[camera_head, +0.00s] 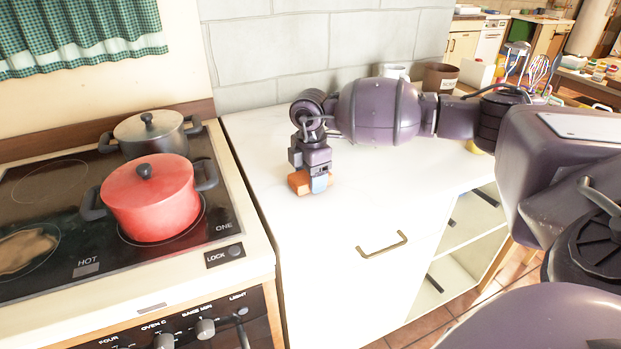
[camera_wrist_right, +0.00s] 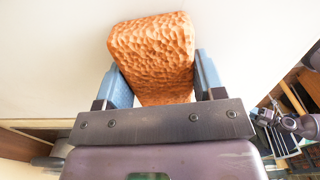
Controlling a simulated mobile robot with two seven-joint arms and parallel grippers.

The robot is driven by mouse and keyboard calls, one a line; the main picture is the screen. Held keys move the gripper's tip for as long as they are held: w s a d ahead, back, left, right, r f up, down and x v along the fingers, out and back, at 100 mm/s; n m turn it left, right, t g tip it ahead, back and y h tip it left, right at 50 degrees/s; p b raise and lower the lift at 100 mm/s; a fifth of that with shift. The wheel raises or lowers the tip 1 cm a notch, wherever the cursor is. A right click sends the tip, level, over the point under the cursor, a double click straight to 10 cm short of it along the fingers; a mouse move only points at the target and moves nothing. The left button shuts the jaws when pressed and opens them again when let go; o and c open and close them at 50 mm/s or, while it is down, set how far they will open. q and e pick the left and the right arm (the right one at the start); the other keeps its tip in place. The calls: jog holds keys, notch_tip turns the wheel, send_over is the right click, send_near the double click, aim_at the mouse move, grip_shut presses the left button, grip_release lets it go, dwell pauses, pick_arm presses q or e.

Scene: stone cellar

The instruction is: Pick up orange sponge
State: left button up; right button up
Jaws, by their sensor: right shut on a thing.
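The orange sponge (camera_head: 298,183) is at the white countertop near the stove side. In the right wrist view the sponge (camera_wrist_right: 153,50) shows its rough, pitted surface between two blue finger pads. My right gripper (camera_head: 318,181) points down and is shut on the sponge; the fingers also show in the right wrist view (camera_wrist_right: 162,85). I cannot tell whether the sponge still touches the counter. The gripper hides part of the sponge in the head view. My left gripper is not in view.
A red pot (camera_head: 150,200) and a grey pot (camera_head: 140,128) stand on the black stovetop (camera_head: 60,270) at left. A brown mug (camera_head: 440,77) and a white cup (camera_head: 393,71) are behind my right arm. The white counter (camera_head: 270,150) is clear around the gripper.

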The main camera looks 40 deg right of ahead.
jog(key=shift+r, duration=0.1)
notch_tip(320, 180, up, 20)
jog(key=p, duration=0.2)
jog(key=shift+p, duration=0.4)
jog(key=o, duration=0.3)
jog(key=shift+c, duration=1.3)
